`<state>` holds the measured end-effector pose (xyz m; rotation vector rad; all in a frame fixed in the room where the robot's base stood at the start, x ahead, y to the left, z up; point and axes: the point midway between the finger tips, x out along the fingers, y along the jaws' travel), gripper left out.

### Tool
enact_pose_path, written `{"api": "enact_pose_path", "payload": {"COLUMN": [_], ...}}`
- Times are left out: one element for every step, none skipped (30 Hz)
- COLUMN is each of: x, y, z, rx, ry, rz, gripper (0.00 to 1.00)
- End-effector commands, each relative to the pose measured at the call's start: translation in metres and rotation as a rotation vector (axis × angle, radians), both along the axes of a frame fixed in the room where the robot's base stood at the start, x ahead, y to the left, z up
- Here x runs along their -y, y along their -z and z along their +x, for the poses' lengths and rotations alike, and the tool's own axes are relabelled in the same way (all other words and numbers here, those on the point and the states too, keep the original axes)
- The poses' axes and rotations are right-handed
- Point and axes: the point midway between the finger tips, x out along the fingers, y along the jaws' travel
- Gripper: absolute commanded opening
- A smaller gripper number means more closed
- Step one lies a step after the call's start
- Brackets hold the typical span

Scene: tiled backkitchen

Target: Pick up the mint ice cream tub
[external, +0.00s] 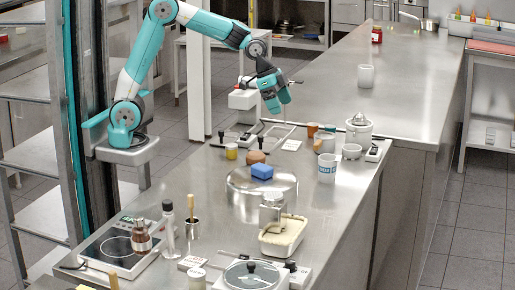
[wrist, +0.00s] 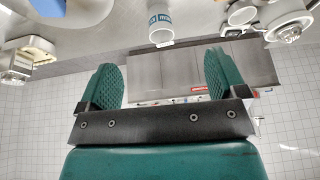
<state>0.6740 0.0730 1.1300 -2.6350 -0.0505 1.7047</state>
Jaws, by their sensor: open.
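A white tub with a blue label band (external: 327,168) stands upright on the steel counter, right of the middle. It also shows at the top centre of the wrist view (wrist: 161,29); its label is too small to read surely. A low rectangular white tub with pale contents (external: 283,238) stands nearer the front. I cannot tell for certain which one is the mint ice cream tub.
A white lidded pot (external: 358,131) and small bowl (external: 351,151) stand close to the labelled tub. A blue block (external: 262,171) lies on a round steel stand (external: 240,185). The back counter (external: 410,95) is mostly clear.

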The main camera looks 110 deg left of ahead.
Motion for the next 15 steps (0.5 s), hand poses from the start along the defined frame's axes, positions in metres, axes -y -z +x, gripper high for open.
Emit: {"api": "enact_pose_path", "payload": {"x": [-0.008,-0.011,-0.014,-0.015,-0.017,-0.018,-0.019,-0.019,-0.019,-0.018,-0.017,-0.016,-0.015,-0.015,-0.013], "y": [0.012,0.014,0.017,0.018,0.019,0.020,0.021,0.022,0.024,0.027,0.030,0.036,0.041,0.047,0.055], "z": [0.023,0.034,0.047,0.054,0.060,0.066,0.070,0.073,0.076,0.079,0.081,0.085,0.088,0.091,0.096], "rx": [0.033,0.056,0.081,0.099,0.113,0.127,0.135,0.140,0.145,0.146,0.146,0.144,0.144,0.142,0.142], "ry": [0.055,0.088,0.128,0.152,0.174,0.195,0.207,0.217,0.225,0.227,0.229,0.228,0.228,0.227,0.227], "rz": [-0.012,-0.018,-0.022,-0.026,-0.027,-0.031,-0.031,-0.033,-0.034,-0.034,-0.035,-0.036,-0.036,-0.036,-0.036], "gripper": [0.91,0.91,0.91,0.91,0.91,0.91,0.91,0.91,0.91,0.91,0.91,0.91,0.91,0.91,0.91]}}
